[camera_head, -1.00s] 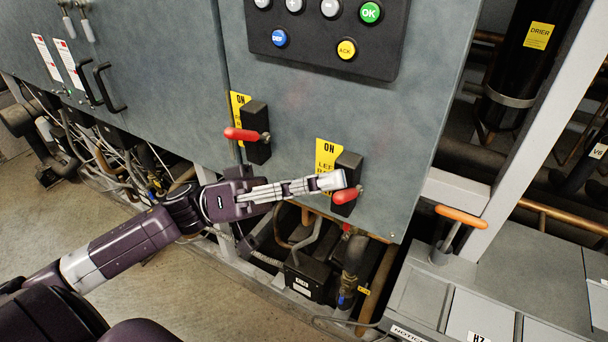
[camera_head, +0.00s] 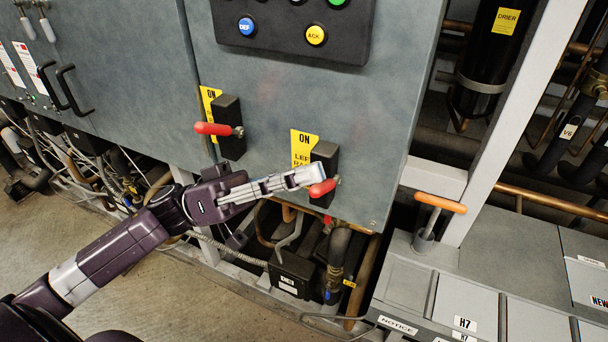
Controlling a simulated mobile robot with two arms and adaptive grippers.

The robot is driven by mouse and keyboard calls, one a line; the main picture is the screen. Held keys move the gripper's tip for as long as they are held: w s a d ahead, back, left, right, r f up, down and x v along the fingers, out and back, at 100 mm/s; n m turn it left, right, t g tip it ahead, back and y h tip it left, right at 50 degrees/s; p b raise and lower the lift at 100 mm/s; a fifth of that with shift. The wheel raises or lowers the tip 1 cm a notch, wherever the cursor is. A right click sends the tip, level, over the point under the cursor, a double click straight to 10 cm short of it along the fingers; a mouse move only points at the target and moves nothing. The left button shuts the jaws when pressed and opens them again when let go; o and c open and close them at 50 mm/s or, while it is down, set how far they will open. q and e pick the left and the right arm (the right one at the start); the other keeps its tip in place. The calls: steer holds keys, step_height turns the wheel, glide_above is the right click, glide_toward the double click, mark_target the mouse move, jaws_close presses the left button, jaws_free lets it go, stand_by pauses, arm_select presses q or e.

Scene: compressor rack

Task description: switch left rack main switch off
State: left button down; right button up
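The left rack main switch (camera_head: 324,167) is a black block with a red handle (camera_head: 322,188) on the lower right of the grey cabinet. A yellow label (camera_head: 304,146) reading "ON" and, partly covered, "LEF… RA…" is beside it. My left gripper (camera_head: 318,176) comes in from the left, its fingertips at the handle's left end. The fingers look close together; I cannot tell whether they touch or grip the handle. The handle points left and slightly down. My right gripper is not in view.
A second black switch (camera_head: 230,128) with a red handle (camera_head: 212,129) is to the left, above my gripper. A button panel (camera_head: 293,38) is higher up. An orange-handled lever (camera_head: 440,203) stands at right. Pipes and cables run below the cabinet.

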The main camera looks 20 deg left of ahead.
arm_select(q)
step_height(320, 180, down, 8)
steer(key=m+g+b, duration=0.9)
steer(key=m+b, duration=0.5)
steer(key=shift+s+h, duration=0.3)
steer(key=shift+s, duration=0.1)
steer(key=shift+f, duration=0.15)
steer(key=shift+f, duration=0.1)
steer(key=v, duration=1.2)
